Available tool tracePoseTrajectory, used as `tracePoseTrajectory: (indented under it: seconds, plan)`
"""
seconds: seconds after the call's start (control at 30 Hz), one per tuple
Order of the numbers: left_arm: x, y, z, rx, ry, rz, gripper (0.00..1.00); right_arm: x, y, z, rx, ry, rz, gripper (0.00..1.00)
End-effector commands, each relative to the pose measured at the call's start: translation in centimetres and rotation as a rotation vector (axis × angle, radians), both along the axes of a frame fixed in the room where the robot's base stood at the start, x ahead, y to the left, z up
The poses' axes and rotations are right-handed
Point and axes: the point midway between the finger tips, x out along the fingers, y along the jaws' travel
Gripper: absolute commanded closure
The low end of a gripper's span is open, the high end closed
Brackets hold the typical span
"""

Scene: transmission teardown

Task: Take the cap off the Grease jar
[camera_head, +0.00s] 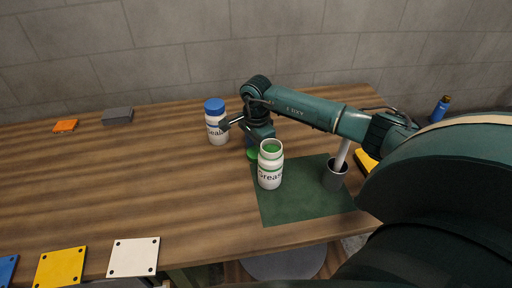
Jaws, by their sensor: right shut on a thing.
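The Grease jar (270,172) is white with a green band and stands upright on the green mat. Its mouth is uncovered and shows green inside. A green cap (252,155) is just behind and left of the jar, partly hidden by it. My right gripper (251,146) points down behind the jar, shut on the green cap, apart from the jar's mouth. The fingertips are small and partly hidden. I cannot tell whether the cap touches the table. My left gripper is not in view.
A white jar with a blue cap (215,122) stands close left of my right wrist. A dark cup (335,176) with a grey tool is on the mat (290,208). Yellow and white plates (134,257) lie at the front left. The table's left middle (110,180) is clear.

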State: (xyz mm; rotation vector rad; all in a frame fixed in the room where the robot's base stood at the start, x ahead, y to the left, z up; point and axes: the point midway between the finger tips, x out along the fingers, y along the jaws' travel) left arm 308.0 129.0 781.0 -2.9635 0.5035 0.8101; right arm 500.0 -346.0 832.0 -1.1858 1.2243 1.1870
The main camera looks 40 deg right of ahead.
Motion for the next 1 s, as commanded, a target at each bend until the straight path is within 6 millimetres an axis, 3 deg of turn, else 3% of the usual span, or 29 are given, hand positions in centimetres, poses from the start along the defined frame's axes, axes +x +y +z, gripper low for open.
tracePoseTrajectory:
  seconds: [0.3, 0.33, 0.57, 0.83, 1.0]
  plan:
    - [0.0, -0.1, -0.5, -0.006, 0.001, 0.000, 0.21, 0.0, 0.0, -0.4, 0.000, -0.001, 0.001, 0.78]
    - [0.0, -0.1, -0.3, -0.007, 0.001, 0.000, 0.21, 0.0, 0.0, -0.2, 0.000, -0.001, 0.001, 0.48]
    - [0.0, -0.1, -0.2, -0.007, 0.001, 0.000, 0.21, 0.0, 0.0, -0.2, 0.000, -0.001, 0.001, 0.29]
    - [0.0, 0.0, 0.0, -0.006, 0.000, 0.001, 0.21, 0.0, 0.0, 0.0, 0.000, -0.001, 0.001, 0.29]
    - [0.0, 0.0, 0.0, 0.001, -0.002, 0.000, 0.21, 0.2, -0.1, 1.7, 0.000, -0.005, 0.001, 0.29]
